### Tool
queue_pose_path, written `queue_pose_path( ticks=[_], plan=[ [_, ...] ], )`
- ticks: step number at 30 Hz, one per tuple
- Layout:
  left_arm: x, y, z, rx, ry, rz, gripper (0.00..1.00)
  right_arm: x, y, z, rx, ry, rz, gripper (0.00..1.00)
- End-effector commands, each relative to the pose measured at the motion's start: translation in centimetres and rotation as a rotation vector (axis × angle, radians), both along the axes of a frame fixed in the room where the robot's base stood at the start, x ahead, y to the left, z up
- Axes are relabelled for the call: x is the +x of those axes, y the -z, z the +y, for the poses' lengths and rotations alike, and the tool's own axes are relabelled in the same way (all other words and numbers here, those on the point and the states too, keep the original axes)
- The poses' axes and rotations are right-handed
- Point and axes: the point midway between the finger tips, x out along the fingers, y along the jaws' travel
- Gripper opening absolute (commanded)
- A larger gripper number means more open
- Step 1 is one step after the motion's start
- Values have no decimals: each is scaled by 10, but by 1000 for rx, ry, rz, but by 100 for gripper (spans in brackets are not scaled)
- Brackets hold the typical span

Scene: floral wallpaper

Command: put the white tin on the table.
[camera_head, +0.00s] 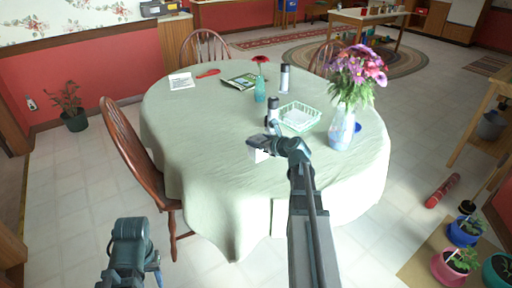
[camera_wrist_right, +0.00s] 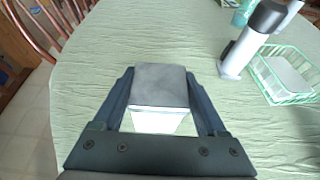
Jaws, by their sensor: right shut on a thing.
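The white tin (camera_head: 259,155) is in my right gripper (camera_head: 265,147), over the near middle of the table (camera_head: 190,150) with its pale green cloth. In the right wrist view the tin (camera_wrist_right: 158,120) has a grey top and a white side and sits between the two fingers (camera_wrist_right: 160,95), which are shut on it. The cloth (camera_wrist_right: 110,60) lies below it. Whether the tin touches the cloth I cannot tell. My left gripper (camera_head: 135,270) is low at the left, away from the table; its fingertips are not clear.
Beyond the tin stand a dark-topped white bottle (camera_head: 273,112), a green basket (camera_head: 299,115) and a flower vase (camera_head: 342,127). A teal bottle with a red flower (camera_head: 260,90), a white bottle (camera_head: 284,78) and a book (camera_head: 240,81) are farther back. The table's left half is mostly clear.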

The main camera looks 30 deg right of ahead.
Motion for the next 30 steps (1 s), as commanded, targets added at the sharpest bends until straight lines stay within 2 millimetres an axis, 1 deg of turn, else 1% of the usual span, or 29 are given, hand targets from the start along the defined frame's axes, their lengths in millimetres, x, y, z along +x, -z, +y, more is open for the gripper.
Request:
queue_pose_path(
  ticks=[5,8,9,12,16,25,29,30],
  plan=[
    [0,0,0,0,0,0,50,3,0,0,1,0,-1,2],
    [0,1,0,0,0,0,50,13,1,2,1,-1,-1,2],
    [0,5,0,0,0,0,50,16,5,3,2,-1,-1,2],
    [0,23,0,0,0,0,50,13,23,3,2,0,-1,2],
    [0,37,0,0,0,0,50,13,37,3,1,0,-1,2],
    [0,36,0,0,0,0,50,13,36,3,1,0,-1,2],
    [0,40,0,0,0,0,50,13,40,3,1,0,-1,2],
    [0,40,0,0,0,0,50,13,39,3,1,0,0,78]
  ],
)
